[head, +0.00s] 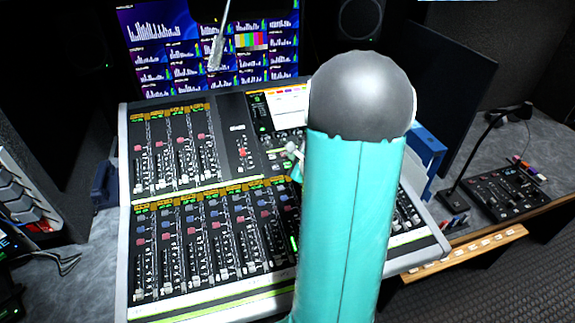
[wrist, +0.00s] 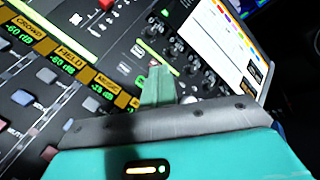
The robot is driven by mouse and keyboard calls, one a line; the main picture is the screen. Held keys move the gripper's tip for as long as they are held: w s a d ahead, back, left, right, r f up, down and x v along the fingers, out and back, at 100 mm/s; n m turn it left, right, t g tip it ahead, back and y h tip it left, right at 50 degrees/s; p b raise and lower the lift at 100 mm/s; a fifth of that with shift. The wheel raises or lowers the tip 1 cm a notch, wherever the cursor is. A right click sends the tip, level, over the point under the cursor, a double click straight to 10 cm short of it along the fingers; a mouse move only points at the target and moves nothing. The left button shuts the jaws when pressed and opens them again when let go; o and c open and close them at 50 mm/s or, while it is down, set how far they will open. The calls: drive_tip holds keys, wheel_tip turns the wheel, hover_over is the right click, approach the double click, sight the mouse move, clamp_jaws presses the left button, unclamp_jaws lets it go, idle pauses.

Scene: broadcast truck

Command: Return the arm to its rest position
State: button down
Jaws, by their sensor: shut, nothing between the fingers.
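My gripper (wrist: 158,82) shows in the wrist view as a narrow teal tip beyond a grey plate, with its fingers together and nothing between them. It is over the mixing console (head: 125,225), near its labelled channel strips and knobs. Whether it touches the console I cannot tell. In the head view my teal arm with its dark grey round joint stands up in front of the console's right part. It hides most of the gripper and many of the faders there.
A wall of monitors (head: 155,35) stands behind the console. A small control panel (head: 505,190) sits on the desk at right, next to a dark screen (head: 440,95). Cables (head: 60,262) lie on the left. The dark floor (head: 480,285) at lower right is clear.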

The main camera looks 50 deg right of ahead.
idle(0.5)
drive_tip(key=w+a+r+n+g+y, duration=0.1)
drive_tip(key=a+r+n+y, duration=0.3)
drive_tip(key=a, duration=0.5)
drive_tip(key=w+a+r+n+y, duration=0.1)
drive_tip(key=a+r+n+y, duration=0.2)
drive_tip(key=a+n, duration=0.45)
drive_tip(key=w+a+r+n+g+y, duration=0.1)
drive_tip(key=a+r+n+y, duration=0.2)
drive_tip(key=a, duration=0.8)
drive_tip(key=s+a+r+n+g+h, duration=0.25)
drive_tip(key=s+a+n+g, duration=0.35)
drive_tip(key=s+a+n, duration=0.65)
drive_tip(key=s+d+r+n+h, duration=0.2)
drive_tip(key=s+n, duration=0.1)
drive_tip(key=s, duration=0.2)
drive_tip(key=shift+d+r+t+h, duration=0.2)
drive_tip(key=shift+d+t+h, duration=0.1)
drive_tip(key=shift+d+h, duration=0.1)
